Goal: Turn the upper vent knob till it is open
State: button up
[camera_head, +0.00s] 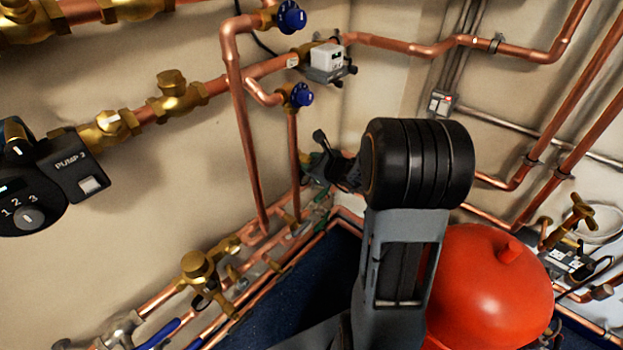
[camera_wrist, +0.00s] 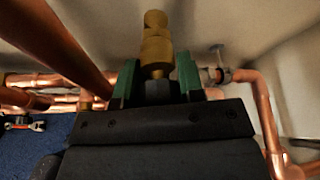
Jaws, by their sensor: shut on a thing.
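In the wrist view, an upright brass vent knob (camera_wrist: 155,47) with a rounded top stands between the two green fingers of my gripper (camera_wrist: 157,72). The fingers are shut on its lower part, one on each side, and a dark collar shows below the brass. Its upper end is clear of the fingers. In the head view my gripper (camera_head: 312,164) reaches to the wall corner, left of my black wrist, and the brass it holds is mostly hidden there. No open or shut marking on the knob can be made out.
Copper pipes run close by, one thick pipe (camera_wrist: 62,45) at left and a bent one (camera_wrist: 266,115) at right. Two blue knobs (camera_head: 290,16) (camera_head: 301,95) sit above my gripper. A red vessel (camera_head: 490,288) stands at right. A pump (camera_head: 75,165) is at far left.

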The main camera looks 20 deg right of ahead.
jog(key=f+n+h+b, duration=0.1)
jog(key=n+b, duration=0.1)
jog(key=b, duration=0.4)
jog(key=shift+t, duration=0.3)
jog(key=n+b, duration=0.1)
jog(key=b, duration=0.2)
jog(key=n+t+h+b, duration=0.1)
jog(key=b, duration=0.1)
jog(key=shift+d+r+n+b, duration=0.15)
jog(key=shift+r+n+b, duration=0.25)
jog(key=shift+r+n+t+h+b, duration=0.3)
jog(key=shift+n+t+h, duration=0.25)
jog(key=shift+n, duration=0.35)
jog(key=o, duration=0.9)
jog(key=shift+w, duration=0.1)
